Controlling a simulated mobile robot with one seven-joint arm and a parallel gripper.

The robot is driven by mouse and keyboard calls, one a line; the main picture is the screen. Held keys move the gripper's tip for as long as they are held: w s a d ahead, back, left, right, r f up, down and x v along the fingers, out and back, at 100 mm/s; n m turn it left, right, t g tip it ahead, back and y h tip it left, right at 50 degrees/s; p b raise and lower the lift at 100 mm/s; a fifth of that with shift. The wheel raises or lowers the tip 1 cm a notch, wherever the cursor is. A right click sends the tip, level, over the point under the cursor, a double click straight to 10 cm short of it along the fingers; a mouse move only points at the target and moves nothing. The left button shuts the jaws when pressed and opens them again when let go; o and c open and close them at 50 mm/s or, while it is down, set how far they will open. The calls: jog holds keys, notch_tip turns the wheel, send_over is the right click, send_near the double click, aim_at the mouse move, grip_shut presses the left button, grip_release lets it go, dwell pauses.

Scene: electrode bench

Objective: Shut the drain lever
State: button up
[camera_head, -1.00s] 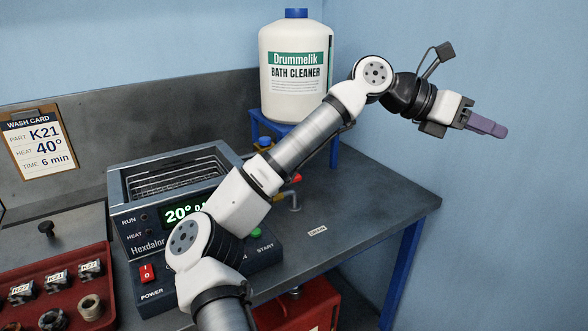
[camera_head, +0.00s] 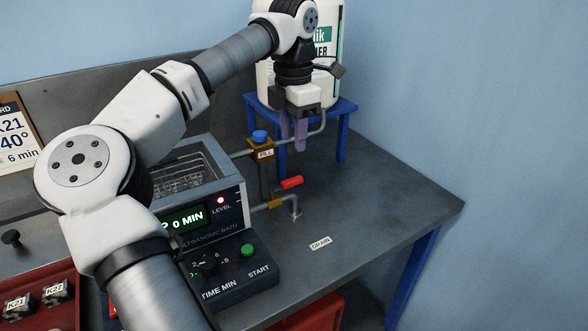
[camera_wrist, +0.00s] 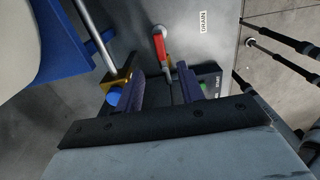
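The drain lever (camera_head: 291,183) is a red handle on a small brass valve (camera_head: 275,201) at the right side of the ultrasonic bath. It points right and slightly up, roughly along the short drain pipe (camera_head: 294,208), which bends down at its end. The red lever (camera_wrist: 160,48) also shows in the wrist view, ahead of the gap between my fingers. My gripper (camera_head: 293,139) points down behind and above the lever, apart from it. Its two purple fingers (camera_wrist: 160,88) are spread, with nothing held between them.
The fill valve (camera_head: 262,150) with a blue knob stands left of my gripper. The bath cleaner jug (camera_head: 334,62) on a blue stand (camera_head: 342,112) is behind my gripper. The control panel (camera_head: 235,272) lies in front left. The bench right of the DRAIN label (camera_head: 320,243) is clear.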

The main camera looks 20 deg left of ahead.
aim_at(294, 179)
notch_tip(294, 179, down, 10)
jog(key=shift+p, duration=0.65)
grip_shut()
